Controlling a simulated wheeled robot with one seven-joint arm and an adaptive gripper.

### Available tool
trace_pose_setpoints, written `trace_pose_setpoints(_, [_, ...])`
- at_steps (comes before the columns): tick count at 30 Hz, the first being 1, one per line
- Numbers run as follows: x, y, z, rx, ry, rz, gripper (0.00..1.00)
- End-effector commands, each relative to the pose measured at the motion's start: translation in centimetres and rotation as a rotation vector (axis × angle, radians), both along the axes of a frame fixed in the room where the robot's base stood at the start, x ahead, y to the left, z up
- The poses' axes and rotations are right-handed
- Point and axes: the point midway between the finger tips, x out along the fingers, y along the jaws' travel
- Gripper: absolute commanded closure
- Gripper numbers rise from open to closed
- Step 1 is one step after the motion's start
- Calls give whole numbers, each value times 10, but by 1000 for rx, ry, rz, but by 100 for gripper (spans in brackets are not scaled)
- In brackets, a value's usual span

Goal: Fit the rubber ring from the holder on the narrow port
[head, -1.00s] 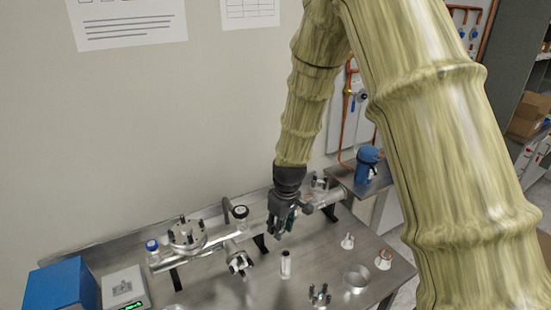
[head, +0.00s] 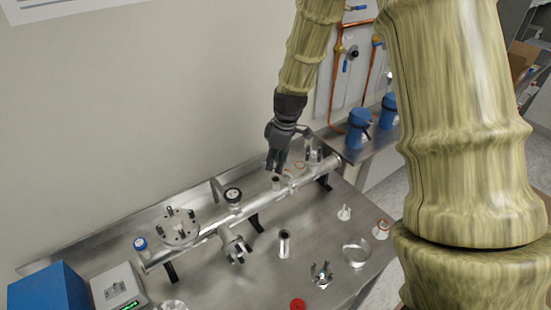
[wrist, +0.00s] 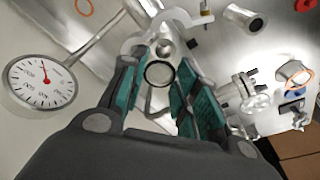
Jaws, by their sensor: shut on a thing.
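My gripper (head: 276,166) is pointed down at the metal pipe along the back of the bench. In the wrist view its teal-padded fingers (wrist: 160,82) are closed about a thin black rubber ring (wrist: 160,73), held at the tips. The ring is too small to make out in the head view. A short upright port (head: 276,182) stands on the pipe just under the fingertips; it looks like the narrow port, and there seems to be a gap above it. A white cone-shaped holder (head: 344,212) stands on the bench to the right.
A second white holder with an orange ring (head: 382,229) stands at the bench's right. An upright tube (head: 284,244), a metal dish (head: 356,252) and a clamp (head: 322,275) stand in front. A round gauge (wrist: 42,82) is close by in the wrist view.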

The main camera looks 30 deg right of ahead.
Motion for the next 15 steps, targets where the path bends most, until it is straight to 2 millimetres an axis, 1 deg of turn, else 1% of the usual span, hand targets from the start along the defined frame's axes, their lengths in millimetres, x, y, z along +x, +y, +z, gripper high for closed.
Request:
trace_pose_setpoints(1, [0, 0, -7, 0, 0, 0, 78])
trace_pose_setpoints(3, [0, 1, -12, 0, 0, 1, 78])
trace_pose_setpoints(15, [1, 2, -40, 0, 0, 3, 78])
